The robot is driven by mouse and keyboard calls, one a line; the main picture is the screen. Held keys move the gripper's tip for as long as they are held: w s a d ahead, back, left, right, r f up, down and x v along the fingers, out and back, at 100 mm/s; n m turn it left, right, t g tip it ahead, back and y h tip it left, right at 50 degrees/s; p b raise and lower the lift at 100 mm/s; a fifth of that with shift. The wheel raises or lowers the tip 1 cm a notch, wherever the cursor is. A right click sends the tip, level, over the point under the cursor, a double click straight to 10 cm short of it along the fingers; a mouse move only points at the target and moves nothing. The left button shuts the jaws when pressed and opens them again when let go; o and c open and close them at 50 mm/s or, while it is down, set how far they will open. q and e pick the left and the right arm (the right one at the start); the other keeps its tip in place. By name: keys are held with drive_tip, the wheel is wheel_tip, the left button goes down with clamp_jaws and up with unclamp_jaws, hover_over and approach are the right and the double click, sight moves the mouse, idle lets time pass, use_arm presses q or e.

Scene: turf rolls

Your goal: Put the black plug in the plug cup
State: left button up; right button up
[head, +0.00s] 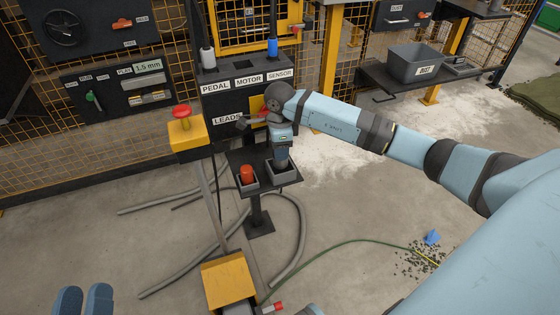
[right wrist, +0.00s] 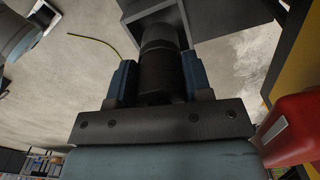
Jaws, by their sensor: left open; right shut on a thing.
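My right gripper (head: 281,158) points down over the right-hand grey cup (head: 286,178) on the small black stand. In the right wrist view it is shut on the black plug (right wrist: 158,68), which sits between the two blue fingers. The plug's far end lies by the dark walls of a cup (right wrist: 225,38); I cannot tell whether it is inside or just above. The gripper hides the plug in the head view. My left gripper (head: 84,300) is open and empty at the bottom left edge, far from the stand.
A red plug (head: 247,174) stands in the left cup beside it. Behind is the black box labelled PEDAL, MOTOR, SENSOR (head: 245,90). A yellow post with a red button (head: 182,113) is left of it. Grey hoses (head: 290,215) lie on the floor.

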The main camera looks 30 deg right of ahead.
sight(282, 164)
wheel_tip(282, 164, down, 4)
drive_tip(key=shift+f+b, duration=0.1)
drive_tip(key=shift+b, duration=0.55)
drive_tip(key=shift+f, duration=0.1)
use_arm(q)
wheel_tip(282, 164, down, 2)
drive_tip(key=shift+w+d+g, duration=0.1)
drive_tip(key=shift+g, duration=0.2)
use_arm(e)
drive_tip(key=shift+f, duration=0.2)
drive_tip(key=o, duration=1)
drive_tip(key=shift+r, duration=0.1)
